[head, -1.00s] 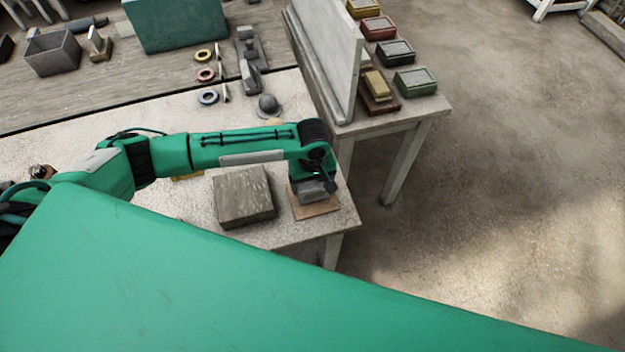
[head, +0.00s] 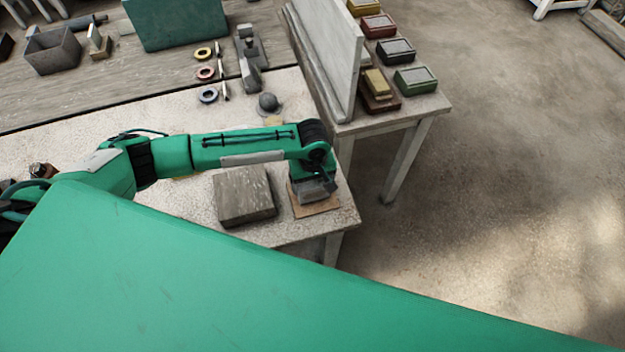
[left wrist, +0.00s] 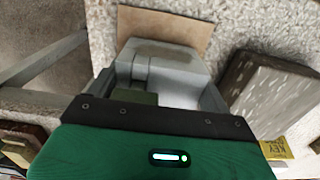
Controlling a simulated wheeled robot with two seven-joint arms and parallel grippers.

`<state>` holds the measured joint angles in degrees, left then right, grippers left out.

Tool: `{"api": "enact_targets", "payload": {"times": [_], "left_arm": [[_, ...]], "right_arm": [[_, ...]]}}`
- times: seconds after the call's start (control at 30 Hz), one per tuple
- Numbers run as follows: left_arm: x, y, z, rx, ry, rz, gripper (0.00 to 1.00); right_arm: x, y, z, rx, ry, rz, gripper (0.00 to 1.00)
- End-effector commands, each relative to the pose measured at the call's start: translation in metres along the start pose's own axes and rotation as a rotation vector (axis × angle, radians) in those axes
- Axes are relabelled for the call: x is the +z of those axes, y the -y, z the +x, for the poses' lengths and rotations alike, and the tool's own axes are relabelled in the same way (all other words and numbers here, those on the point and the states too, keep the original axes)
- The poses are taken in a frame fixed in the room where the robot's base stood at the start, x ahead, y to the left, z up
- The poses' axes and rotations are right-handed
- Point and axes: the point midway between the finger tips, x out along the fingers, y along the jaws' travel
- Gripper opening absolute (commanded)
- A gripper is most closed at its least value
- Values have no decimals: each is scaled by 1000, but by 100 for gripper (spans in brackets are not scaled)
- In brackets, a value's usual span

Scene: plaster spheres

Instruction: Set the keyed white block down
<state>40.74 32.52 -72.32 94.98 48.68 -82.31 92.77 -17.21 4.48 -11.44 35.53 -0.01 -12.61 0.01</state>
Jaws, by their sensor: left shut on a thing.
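My left gripper (head: 314,188) is over a thin brown square board (head: 318,208) at the near right corner of the pale bench. In the left wrist view it is shut on the pale grey-white keyed block (left wrist: 175,66), which has a step or notch on its left side. The brown board (left wrist: 165,24) shows just beyond and under the block in that view. I cannot tell whether the block touches the board. The gripper housing hides the block's near side. My right gripper is not in view.
A weathered grey block (head: 244,196) stands left of the board. A yellow card reading KEY (left wrist: 276,149) lies beyond it. A grey dome (head: 268,103), several rings and tools lie farther back. An upright pale panel (head: 335,60) and lidded boxes stand on the side table.

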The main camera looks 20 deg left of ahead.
Motion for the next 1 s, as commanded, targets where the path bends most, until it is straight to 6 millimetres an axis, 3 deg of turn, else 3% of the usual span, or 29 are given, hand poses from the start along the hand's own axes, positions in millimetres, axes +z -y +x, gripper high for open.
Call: {"api": "enact_targets", "payload": {"times": [0.33,0.37,0.43,1.0], "left_arm": [[0,0,6,1,0,0,47],[0,-1,6,1,0,0,88],[0,0,6,1,0,0,100],[0,0,4,-1,0,0,100]], "right_arm": [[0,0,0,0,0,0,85],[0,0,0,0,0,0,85],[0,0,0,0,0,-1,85],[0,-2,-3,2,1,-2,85]]}}
